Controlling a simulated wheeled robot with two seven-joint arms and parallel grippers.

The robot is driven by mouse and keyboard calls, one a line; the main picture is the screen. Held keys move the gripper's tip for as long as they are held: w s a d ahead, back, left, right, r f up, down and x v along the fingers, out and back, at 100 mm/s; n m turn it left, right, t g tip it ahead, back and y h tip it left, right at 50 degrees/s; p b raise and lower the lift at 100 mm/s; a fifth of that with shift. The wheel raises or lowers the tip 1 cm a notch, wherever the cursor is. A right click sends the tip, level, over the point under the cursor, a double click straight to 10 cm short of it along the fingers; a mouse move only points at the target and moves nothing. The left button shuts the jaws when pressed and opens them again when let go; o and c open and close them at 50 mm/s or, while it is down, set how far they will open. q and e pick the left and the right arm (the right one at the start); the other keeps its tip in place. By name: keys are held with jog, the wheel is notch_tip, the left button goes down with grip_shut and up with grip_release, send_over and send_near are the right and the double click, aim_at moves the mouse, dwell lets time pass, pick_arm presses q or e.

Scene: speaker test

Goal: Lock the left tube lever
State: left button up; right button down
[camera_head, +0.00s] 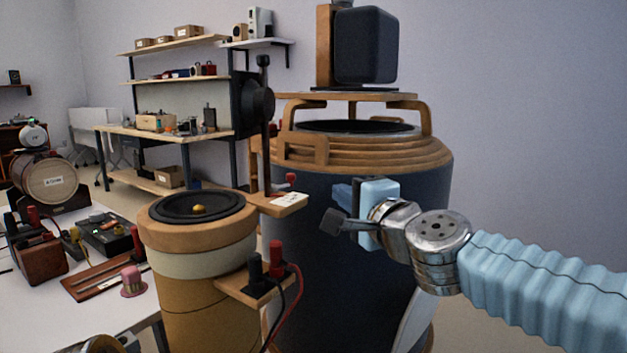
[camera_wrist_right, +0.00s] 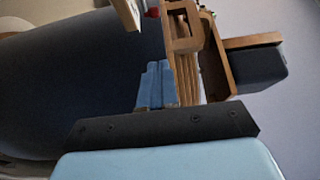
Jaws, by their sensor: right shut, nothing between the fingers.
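The left tube (camera_head: 198,262) is tan with a wooden top ring and a black speaker cone with a gold centre. A wooden plate (camera_head: 270,204) with a white label juts from its right side, and a small red-knobbed lever (camera_head: 291,179) stands there. The red knob also shows at the top of the right wrist view (camera_wrist_right: 152,13). My right gripper (camera_head: 333,221) is shut and empty, to the right of and slightly below the plate, apart from it. Its blue fingers show together in the wrist view (camera_wrist_right: 157,72). My left gripper is not in view.
A large dark barrel (camera_head: 330,290) with stacked wooden rings stands close behind my right gripper. A lower bracket (camera_head: 250,288) carries black and red plugs with cables. A black post (camera_head: 265,130) rises behind the tube. A white table (camera_head: 95,305) with tools lies left.

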jog(key=x, duration=0.7)
jog(key=shift+w+a+f, duration=0.1)
jog(key=shift+w+a, duration=0.05)
jog(key=shift+w, duration=0.15)
jog(key=shift+w+a+p, duration=0.15)
jog(key=shift+a+p, duration=0.05)
jog(key=shift+a, duration=0.4)
jog(key=shift+w+a+p, duration=0.15)
jog(key=shift+a, duration=0.45)
jog(key=shift+w+a, duration=0.25)
jog(key=shift+a, duration=0.3)
